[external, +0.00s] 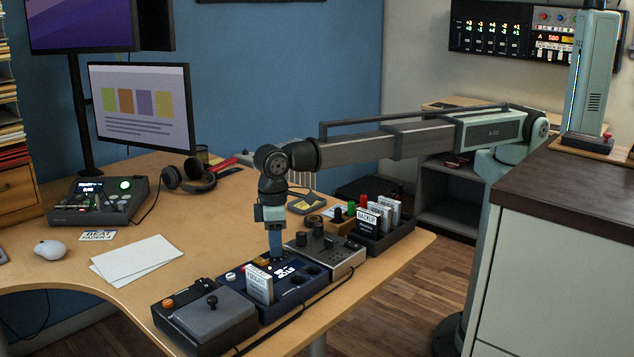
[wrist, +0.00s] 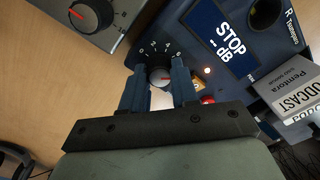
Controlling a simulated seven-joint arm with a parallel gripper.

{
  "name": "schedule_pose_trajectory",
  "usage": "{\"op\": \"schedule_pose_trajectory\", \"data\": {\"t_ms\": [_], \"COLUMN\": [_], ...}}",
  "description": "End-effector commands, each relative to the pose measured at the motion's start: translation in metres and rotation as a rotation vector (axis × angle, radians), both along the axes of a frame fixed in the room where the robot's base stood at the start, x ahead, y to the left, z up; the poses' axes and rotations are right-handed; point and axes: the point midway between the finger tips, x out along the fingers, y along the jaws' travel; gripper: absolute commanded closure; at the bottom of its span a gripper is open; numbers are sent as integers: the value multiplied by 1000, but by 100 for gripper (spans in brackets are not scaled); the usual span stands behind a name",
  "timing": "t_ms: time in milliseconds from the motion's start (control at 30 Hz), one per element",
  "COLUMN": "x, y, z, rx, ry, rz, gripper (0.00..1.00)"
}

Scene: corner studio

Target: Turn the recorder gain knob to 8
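The recorder (external: 311,280) is the dark blue box on the desk; its screen (wrist: 228,38) reads "STOP" and "-- dB". In the external view my gripper (external: 275,246) hides the knob.
A grey box with knobs (external: 328,250) stands behind the recorder, and a grey box with a joystick (external: 210,312) stands in front. A white card labelled "PODCAST" (external: 259,285) stands upright in the recorder close to my gripper. Bare desk and papers (external: 138,260) lie left.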

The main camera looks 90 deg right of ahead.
Motion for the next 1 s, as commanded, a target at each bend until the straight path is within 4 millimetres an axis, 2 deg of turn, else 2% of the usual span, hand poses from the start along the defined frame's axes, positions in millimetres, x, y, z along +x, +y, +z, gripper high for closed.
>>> {"op": "schedule_pose_trajectory", "data": {"t_ms": [33, 267, 567, 767, 1000], "x": [0, 0, 0, 0, 1], "y": [0, 0, 0, 0, -1], "z": [0, 0, 3, 24, 71], "rx": [1, 0, 0, 1, 1], "ry": [-1, 0, -1, -1, -3], "rz": [0, 1, 1, 1, 1], "gripper": [67, 45, 45, 45, 45]}}
